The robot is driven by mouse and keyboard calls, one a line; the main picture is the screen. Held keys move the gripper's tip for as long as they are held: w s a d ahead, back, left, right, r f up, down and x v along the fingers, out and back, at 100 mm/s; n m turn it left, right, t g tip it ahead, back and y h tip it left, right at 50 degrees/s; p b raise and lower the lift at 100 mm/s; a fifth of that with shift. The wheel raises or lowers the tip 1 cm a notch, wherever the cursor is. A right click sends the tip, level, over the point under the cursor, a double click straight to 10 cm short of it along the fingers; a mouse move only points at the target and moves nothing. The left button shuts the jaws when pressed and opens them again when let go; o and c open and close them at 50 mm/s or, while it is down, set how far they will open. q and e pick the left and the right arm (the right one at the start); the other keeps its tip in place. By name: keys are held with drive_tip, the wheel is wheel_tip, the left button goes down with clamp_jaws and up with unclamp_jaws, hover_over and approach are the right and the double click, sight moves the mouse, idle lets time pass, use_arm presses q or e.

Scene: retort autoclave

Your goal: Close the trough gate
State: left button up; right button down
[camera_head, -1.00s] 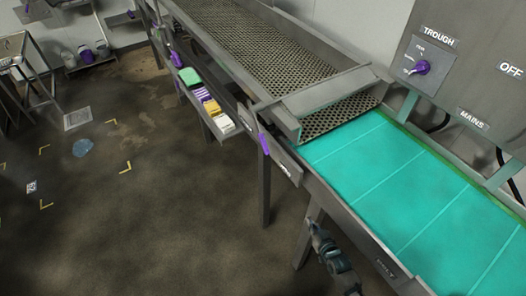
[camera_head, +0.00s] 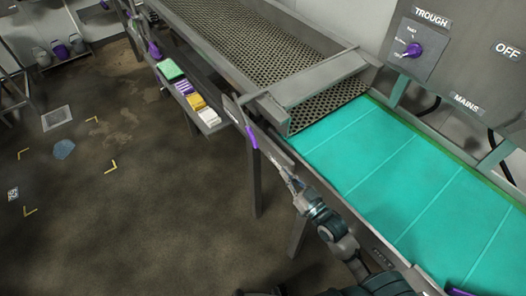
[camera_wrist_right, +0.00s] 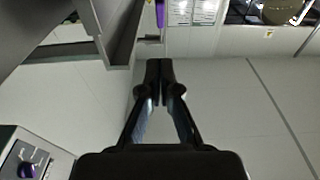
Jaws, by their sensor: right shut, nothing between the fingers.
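The trough (camera_head: 245,45) is a perforated metal channel running from the upper left to a metal crosspiece (camera_head: 318,78) at its lower end. This crosspiece looks like the gate; I cannot tell how far open it is. A purple-handled lever (camera_head: 252,137) hangs on the trough's near side. My right gripper (camera_head: 291,184) is shut and empty beside the conveyor's side rail, below and right of the purple handle and apart from it. In the right wrist view its fingers (camera_wrist_right: 160,78) are together, with a purple handle (camera_wrist_right: 160,13) beyond them. My left gripper is not in view.
A teal conveyor belt (camera_head: 390,180) lies below the trough end. A control panel (camera_head: 465,50) with a purple TROUGH knob (camera_head: 413,50) stands at the upper right. A side shelf (camera_head: 208,122) holds coloured items. The floor at left is mostly open.

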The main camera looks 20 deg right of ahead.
drive_tip(key=p, duration=0.1)
approach(257, 145)
wheel_tip(257, 145, up, 4)
drive_tip(key=w, duration=0.2)
drive_tip(key=w+a+f, duration=0.2)
drive_tip(key=w, duration=0.1)
drive_tip(key=shift+w+f, duration=0.15)
drive_tip(key=shift+w+a+f, duration=0.15)
drive_tip(key=shift+w+f, duration=0.15)
drive_tip(key=shift+w, duration=0.1)
drive_tip(key=shift+f, duration=0.1)
